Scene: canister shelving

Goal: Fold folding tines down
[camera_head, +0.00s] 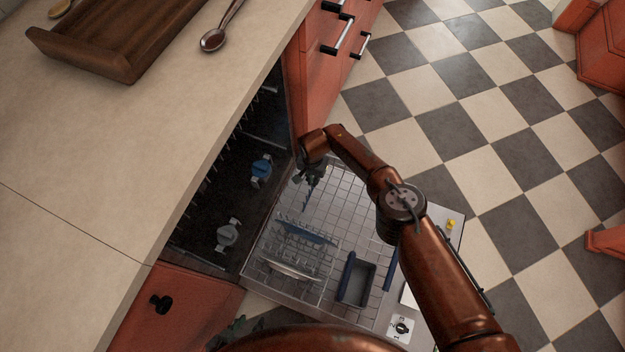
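The pulled-out dishwasher rack (335,205) holds a wire tine section (300,258) at its left front. Blue parts (305,232) run along the back of the tines, which look raised, though their exact angle is hard to tell. My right gripper (311,184) points down over the back left of the rack, behind the tines and apart from them. It is small and dark; whether its fingers are open is unclear. A dark shape at the bottom left, beside my brown arm link, may be my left gripper (232,331); its fingers are mostly hidden.
A blue-rimmed grey basket (356,280) sits at the rack's right front. The dark dishwasher interior (215,195) lies left, under the counter (120,150). A wooden tray (130,35) and a spoon (214,38) lie on the counter. Checkered floor (480,110) is clear at right.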

